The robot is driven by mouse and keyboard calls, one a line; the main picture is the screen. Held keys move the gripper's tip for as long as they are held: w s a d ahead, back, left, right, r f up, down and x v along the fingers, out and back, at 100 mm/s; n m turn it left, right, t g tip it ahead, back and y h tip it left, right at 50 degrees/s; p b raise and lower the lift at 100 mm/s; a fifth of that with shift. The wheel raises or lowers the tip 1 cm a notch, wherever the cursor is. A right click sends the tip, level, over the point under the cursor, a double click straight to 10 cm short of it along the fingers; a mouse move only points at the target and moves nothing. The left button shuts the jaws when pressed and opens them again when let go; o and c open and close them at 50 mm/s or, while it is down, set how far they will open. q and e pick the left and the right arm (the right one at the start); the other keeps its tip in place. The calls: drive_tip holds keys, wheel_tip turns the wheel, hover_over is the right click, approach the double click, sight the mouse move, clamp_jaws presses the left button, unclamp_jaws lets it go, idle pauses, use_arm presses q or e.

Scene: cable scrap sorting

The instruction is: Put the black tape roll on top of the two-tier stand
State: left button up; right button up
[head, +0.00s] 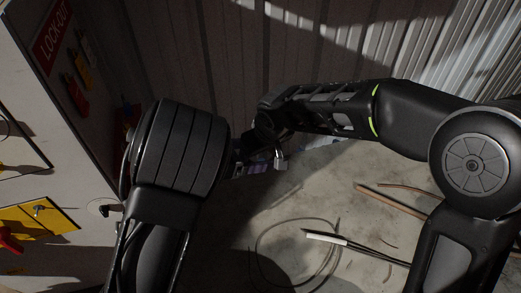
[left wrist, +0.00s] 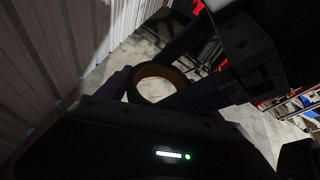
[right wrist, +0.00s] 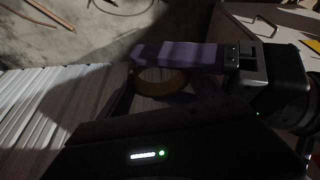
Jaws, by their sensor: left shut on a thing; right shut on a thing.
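The black tape roll, a dark ring with a tan inner face, shows in the left wrist view (left wrist: 134,92) and in the right wrist view (right wrist: 181,79). It sits between purple fingers of both grippers, which meet at it. My left gripper (head: 258,160) is mostly hidden behind its own wrist in the head view; it is shut on the roll. My right gripper (right wrist: 152,80) reaches in from the other side and is also shut on the roll. In the head view I cannot make out the roll. I cannot make out the two-tier stand in any view.
A white cabinet or panel (head: 70,150) with a red lockout sign (head: 52,38) and a yellow patch (head: 35,218) stands at the left. A corrugated wall (head: 225,50) is behind. Cable scraps (head: 345,240) and a copper-coloured rod (head: 395,199) lie on the concrete floor.

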drive_tip(key=shift+c, duration=1.4)
use_arm(q)
drive_tip(key=o, duration=1.5)
drive_tip(key=shift+c, duration=0.2)
use_arm(e)
drive_tip(key=shift+c, duration=0.7)
use_arm(q)
drive_tip(key=shift+a, duration=0.1)
drive_tip(key=v, duration=1.2)
drive_tip(key=shift+r, duration=0.1)
